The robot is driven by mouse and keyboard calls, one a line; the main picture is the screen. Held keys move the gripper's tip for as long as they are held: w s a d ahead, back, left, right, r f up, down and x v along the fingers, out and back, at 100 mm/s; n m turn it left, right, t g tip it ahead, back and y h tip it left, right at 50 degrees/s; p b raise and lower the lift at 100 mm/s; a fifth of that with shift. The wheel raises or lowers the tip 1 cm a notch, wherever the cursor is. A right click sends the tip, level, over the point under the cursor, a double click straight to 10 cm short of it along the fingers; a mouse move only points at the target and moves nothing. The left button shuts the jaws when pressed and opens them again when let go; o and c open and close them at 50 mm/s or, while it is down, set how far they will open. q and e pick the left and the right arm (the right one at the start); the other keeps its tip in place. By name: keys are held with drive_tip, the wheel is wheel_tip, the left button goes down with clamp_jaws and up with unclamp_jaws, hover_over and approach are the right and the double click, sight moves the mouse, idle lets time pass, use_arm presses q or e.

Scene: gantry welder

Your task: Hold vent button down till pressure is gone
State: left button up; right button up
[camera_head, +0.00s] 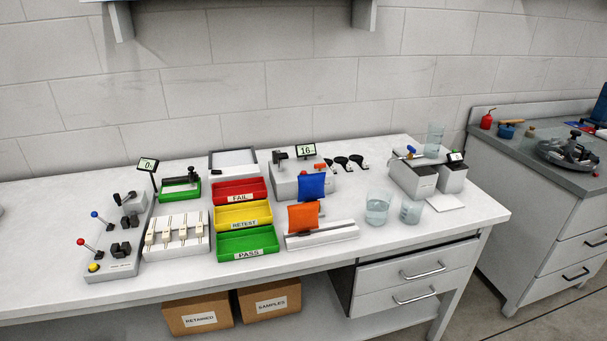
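No button can be read as the vent button at this size. A yellow button (94,267) sits at the front left of a grey fixture (118,240), which has red- and blue-knobbed levers and black clamps. A small display (147,165) on a post behind it appears to read 0. A grey box unit (290,186) at the back centre carries a display (306,150) that appears to read 16, plus a small red part (320,167) on top. Another small display (455,157) by the grey boxes at right is unreadable. Neither of my grippers is in view.
Red FAIL (240,198), yellow RETEST and green PASS trays stand mid-table. Blue (312,187) and orange (303,217) pouches stand right of them. Water beakers (378,207) stand at right. A white rack (176,238) holds several pieces. The table's front left is clear.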

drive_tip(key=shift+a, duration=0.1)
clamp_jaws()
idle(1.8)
